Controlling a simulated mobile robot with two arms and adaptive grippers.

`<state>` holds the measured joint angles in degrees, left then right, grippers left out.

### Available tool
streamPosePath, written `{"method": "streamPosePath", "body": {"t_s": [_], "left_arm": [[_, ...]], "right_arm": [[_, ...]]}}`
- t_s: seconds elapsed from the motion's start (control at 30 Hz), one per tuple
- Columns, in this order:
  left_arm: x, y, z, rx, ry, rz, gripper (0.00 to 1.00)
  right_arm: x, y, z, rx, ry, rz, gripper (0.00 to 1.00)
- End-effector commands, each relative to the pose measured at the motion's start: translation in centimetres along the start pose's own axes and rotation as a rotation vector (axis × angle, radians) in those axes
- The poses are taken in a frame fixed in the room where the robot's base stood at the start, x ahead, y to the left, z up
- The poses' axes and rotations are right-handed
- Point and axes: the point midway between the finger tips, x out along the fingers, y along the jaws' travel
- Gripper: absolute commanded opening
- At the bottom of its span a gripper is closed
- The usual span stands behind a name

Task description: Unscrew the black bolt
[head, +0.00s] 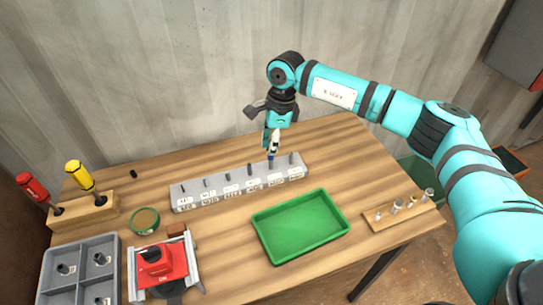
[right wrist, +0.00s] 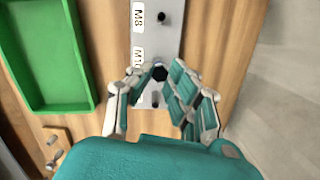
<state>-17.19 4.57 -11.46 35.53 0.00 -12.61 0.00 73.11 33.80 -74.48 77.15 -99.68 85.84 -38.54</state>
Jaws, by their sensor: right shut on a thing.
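A grey rail (head: 215,197) with labelled stations lies across the table and carries several upright bolts. My right gripper (head: 271,150) points down over the rail's right part, at the second bolt from the right end. In the right wrist view, the black hex head of a bolt (right wrist: 159,73) lies between the fingertips of my right gripper (right wrist: 158,77), beside a partly hidden "M1…" label. The gripper is shut on this black bolt. The bolt's lower part is hard to make out. My left gripper is not in view.
An empty green tray (head: 257,233) lies in front of the rail. A wooden block with metal pieces (head: 403,207) is at the right. Screwdrivers in a wooden block (head: 85,210), a grey compartment tray (head: 76,245), a green round container (head: 145,221) and a red device (head: 162,262) stand left.

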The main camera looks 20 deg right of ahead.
Motion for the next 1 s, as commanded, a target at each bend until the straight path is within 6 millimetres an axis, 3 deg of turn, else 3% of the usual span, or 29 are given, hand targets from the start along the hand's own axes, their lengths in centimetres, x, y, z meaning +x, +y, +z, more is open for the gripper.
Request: {"method": "streamPosePath", "body": {"t_s": [1.0], "left_arm": [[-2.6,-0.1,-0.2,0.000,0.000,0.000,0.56]], "right_arm": [[-5.5,0.0,0.9,0.001,-0.003,0.000,0.00]]}}
